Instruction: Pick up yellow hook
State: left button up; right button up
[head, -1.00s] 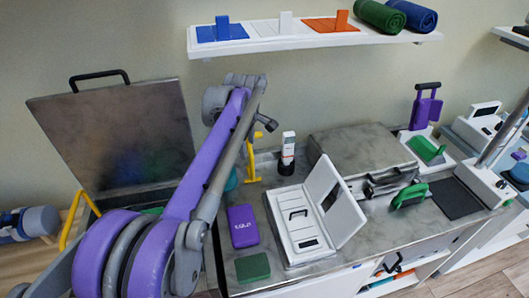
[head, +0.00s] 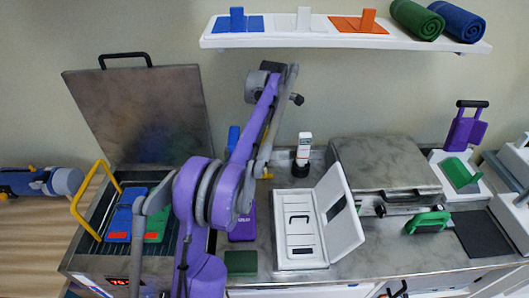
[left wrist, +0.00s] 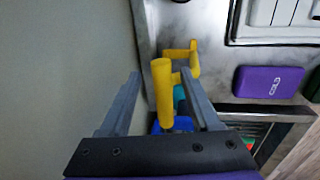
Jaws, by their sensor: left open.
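The yellow hook (left wrist: 163,95) is in the left wrist view, with a thick upright bar between my two fingers and a foot (left wrist: 194,60) reaching to the grey counter. My left gripper (left wrist: 160,74) is open around the bar, with a gap on the left; the right finger is close to it, and I cannot tell whether they touch. In the head view only small yellow parts of the hook (head: 267,174) show behind my purple left arm, which also hides the gripper. My right gripper is not in view.
A purple box (left wrist: 269,81) lies beside the hook; blue and teal things are below it. A shelf (head: 330,38) hangs above.

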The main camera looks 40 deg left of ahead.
aim_at(264, 152)
pick_arm(q)
jog(key=f, duration=0.4)
jog(key=shift+w+a+f, duration=0.15)
jog(key=shift+a+f, duration=0.05)
grip_shut()
